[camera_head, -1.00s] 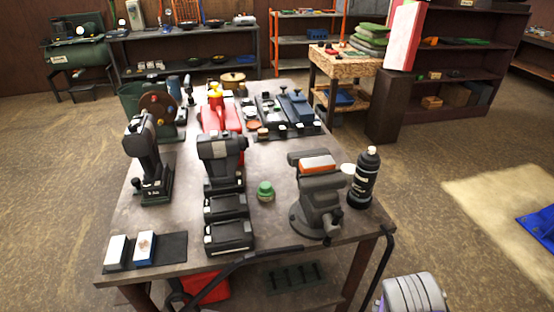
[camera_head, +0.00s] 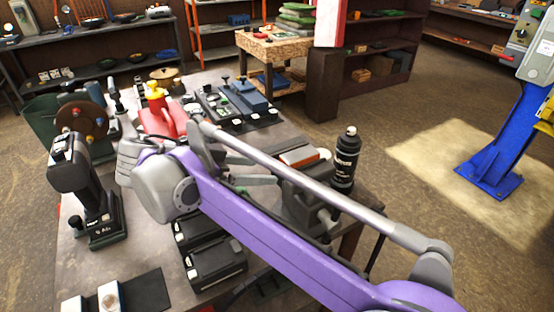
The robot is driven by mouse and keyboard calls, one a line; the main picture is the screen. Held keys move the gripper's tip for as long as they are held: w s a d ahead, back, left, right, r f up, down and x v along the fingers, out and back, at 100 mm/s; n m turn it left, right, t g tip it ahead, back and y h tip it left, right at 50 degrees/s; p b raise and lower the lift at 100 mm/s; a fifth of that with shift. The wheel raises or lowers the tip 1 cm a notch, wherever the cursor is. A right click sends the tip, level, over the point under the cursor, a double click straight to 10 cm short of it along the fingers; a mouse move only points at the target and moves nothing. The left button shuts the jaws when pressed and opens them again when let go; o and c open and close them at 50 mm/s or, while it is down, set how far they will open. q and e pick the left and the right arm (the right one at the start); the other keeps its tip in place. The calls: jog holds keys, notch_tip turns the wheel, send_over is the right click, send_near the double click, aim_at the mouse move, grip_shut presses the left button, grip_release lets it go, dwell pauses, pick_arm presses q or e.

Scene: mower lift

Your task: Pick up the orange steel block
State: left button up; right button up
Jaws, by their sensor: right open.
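The orange steel block (camera_head: 298,157) lies on top of the dark grey bench vise (camera_head: 303,208) at the right side of the workbench. Its orange upper face shows above my arm. My right gripper (camera_head: 264,170) is open, with its grey fingers pointing right toward the vise, just left of the block. It appears empty and apart from the block. My purple right forearm and a grey rod cross in front of the vise and hide part of it. My left gripper is not in view.
A black spray bottle (camera_head: 344,160) stands close to the right of the vise. Black power tools (camera_head: 86,190) stand on the left of the bench, and a red can (camera_head: 160,115) stands farther back. A blue lift post (camera_head: 495,150) stands on the floor at right.

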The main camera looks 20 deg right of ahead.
aim_at(290, 157)
jog(key=shift+m+h, duration=0.6)
jog(key=shift+m, duration=0.3)
jog(key=d, duration=0.2)
jog(key=w+d, duration=0.1)
jog(key=d, duration=0.1)
jog(key=shift+w+f+b, duration=0.1)
jog(key=shift+w+b, duration=0.05)
jog(key=shift+b, duration=0.15)
jog(key=x, duration=0.3)
jog(key=w+x, duration=0.1)
jog(key=x, duration=0.1)
jog(key=shift+d+r, duration=0.15)
jog(key=shift+r, duration=0.1)
grip_shut()
